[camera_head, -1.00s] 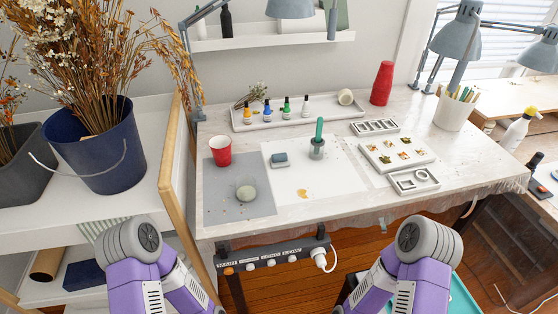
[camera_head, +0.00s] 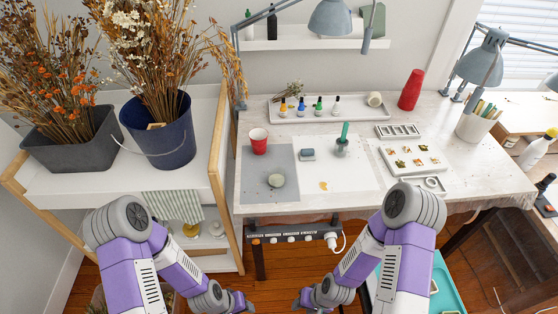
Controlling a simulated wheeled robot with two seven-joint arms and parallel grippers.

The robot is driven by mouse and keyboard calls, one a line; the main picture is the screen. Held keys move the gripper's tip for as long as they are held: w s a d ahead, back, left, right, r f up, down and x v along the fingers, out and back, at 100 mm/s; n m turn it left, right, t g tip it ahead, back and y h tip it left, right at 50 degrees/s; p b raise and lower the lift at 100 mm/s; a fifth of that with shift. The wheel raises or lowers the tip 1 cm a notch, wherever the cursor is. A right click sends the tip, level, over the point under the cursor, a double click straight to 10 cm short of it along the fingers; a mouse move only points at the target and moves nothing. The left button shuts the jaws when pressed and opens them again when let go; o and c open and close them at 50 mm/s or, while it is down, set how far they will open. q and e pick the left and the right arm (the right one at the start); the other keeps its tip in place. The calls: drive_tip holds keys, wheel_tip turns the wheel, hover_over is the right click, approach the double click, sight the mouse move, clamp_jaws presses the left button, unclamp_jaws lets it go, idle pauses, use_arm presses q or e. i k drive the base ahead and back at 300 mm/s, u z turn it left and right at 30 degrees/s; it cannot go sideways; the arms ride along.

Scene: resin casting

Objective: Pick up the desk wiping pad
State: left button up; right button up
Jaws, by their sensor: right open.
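The desk wiping pad appears to be the small blue-grey block (camera_head: 307,154) lying on the white sheet (camera_head: 355,175) on the desk. A small amber stain (camera_head: 323,186) is on the same sheet, in front of the pad. My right gripper (camera_head: 304,300) is open at the bottom of the view, low in front of the desk and well apart from the pad. My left gripper (camera_head: 242,302) is also low in front of the desk, left of the right one. Its jaws are too small and dark to read.
A red cup (camera_head: 259,141) and a round pale piece (camera_head: 277,180) are on a grey mat (camera_head: 255,165) left of the pad. A green-handled tool in a holder (camera_head: 342,146) stands close right. A bottle tray (camera_head: 300,117) lies behind. A power strip (camera_head: 290,234) hangs below the desk's front edge.

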sight(308, 155)
drive_tip(key=z, duration=0.7)
drive_tip(key=k, duration=0.15)
drive_tip(key=u, duration=1.65)
drive_tip(key=i, duration=0.8)
drive_tip(key=z, duration=0.55)
